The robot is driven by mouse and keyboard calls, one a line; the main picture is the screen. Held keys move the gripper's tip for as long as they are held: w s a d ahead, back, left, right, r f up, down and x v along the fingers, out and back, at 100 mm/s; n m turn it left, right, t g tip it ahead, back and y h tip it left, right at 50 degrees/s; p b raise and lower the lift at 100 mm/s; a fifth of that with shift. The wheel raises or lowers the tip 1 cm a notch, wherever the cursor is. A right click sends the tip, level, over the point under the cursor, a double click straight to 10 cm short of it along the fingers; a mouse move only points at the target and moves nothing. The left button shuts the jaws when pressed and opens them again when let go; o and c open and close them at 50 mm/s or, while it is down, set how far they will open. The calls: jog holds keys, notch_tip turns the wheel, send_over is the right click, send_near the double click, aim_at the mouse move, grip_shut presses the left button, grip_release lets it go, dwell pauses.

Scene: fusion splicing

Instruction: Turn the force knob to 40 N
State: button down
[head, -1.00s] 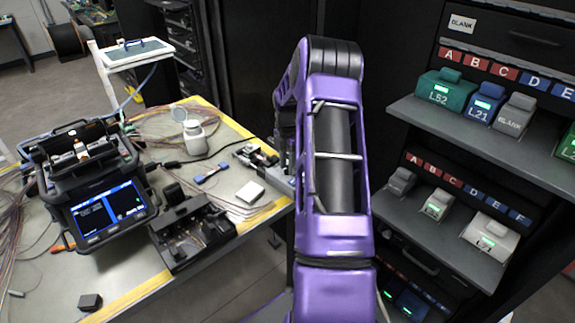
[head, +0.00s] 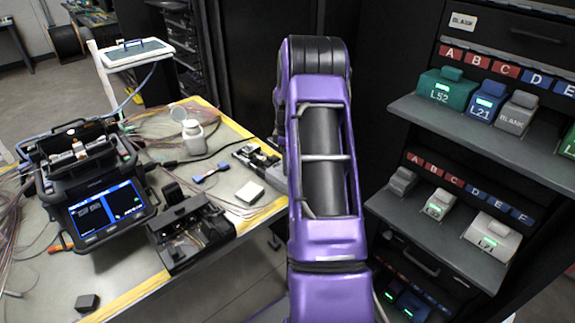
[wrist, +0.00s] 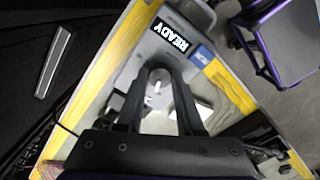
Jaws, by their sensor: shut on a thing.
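The force knob (wrist: 157,88) is a small round grey knob with a white mark, seen between my fingers in the wrist view. My gripper (wrist: 160,78) has one finger on each side of it and is shut on it. The knob belongs to a grey tester (wrist: 152,47) with a lit READY display (wrist: 173,36) and a blue label (wrist: 203,56). No force value is readable. In the head view, only part of the tester (head: 264,160) shows at the table's right edge; my purple arm hides the knob and my gripper.
A splicer with a lit screen (head: 108,209) stands on the table (head: 120,270). A black open device (head: 190,237), a white bottle (head: 193,136) and a pale pad (head: 250,192) lie near the tester. Shelves with labelled modules (head: 442,87) stand on the right.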

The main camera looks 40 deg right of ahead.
jog(key=m, duration=0.5)
jog(key=shift+m, duration=0.3)
jog(key=m, duration=0.6)
jog(key=shift+b, duration=0.4)
jog(key=m, duration=0.5)
jog(key=shift+m, duration=0.4)
jog(key=m, duration=0.5)
jog(key=shift+m, duration=0.3)
jog(key=shift+p, duration=0.3)
jog(key=c, duration=0.5)
grip_release()
jog(key=shift+c, duration=0.2)
jog(key=shift+r, duration=0.1)
